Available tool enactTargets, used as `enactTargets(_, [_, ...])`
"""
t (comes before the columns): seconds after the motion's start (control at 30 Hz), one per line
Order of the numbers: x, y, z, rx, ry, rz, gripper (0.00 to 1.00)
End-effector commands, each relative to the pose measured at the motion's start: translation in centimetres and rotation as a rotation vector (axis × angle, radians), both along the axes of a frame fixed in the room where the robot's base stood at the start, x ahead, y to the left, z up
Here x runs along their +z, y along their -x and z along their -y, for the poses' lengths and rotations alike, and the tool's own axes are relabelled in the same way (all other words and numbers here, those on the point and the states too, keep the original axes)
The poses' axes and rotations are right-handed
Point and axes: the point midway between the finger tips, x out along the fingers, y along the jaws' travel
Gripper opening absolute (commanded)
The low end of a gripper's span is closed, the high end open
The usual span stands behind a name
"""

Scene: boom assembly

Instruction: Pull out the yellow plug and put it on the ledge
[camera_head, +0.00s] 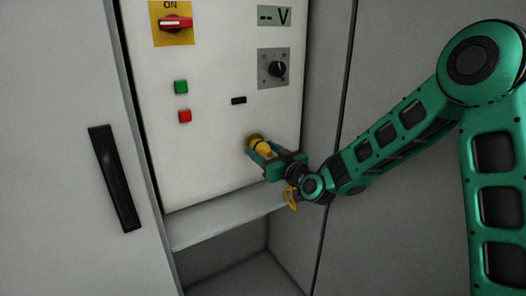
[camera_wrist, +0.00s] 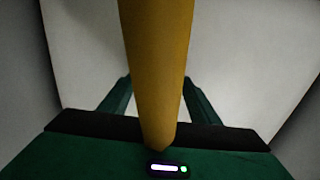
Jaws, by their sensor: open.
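The yellow plug (camera_head: 262,146) sits at the lower right of the white panel, its far end against the panel face. My gripper (camera_head: 260,153) is at the plug, with its fingers open around it. In the wrist view the yellow plug (camera_wrist: 157,65) runs down the middle of the picture, between the two green fingers (camera_wrist: 157,95), with a visible space on each side. The grey ledge (camera_head: 215,222) runs along the bottom of the panel, below and to the left of my gripper. Where the plug meets the panel is partly hidden.
The panel carries a red switch (camera_head: 175,23) on a yellow plate, a black dial (camera_head: 278,69), a green button (camera_head: 181,87) and a red button (camera_head: 185,116). A door with a black handle (camera_head: 115,178) is at the left. The visible ledge is bare.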

Motion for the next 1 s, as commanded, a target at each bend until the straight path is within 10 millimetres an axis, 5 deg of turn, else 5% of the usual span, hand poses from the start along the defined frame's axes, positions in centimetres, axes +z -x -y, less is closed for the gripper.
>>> enactTargets(1.0, [0.01, -0.61, -0.45, -0.001, 0.000, 0.000, 0.56])
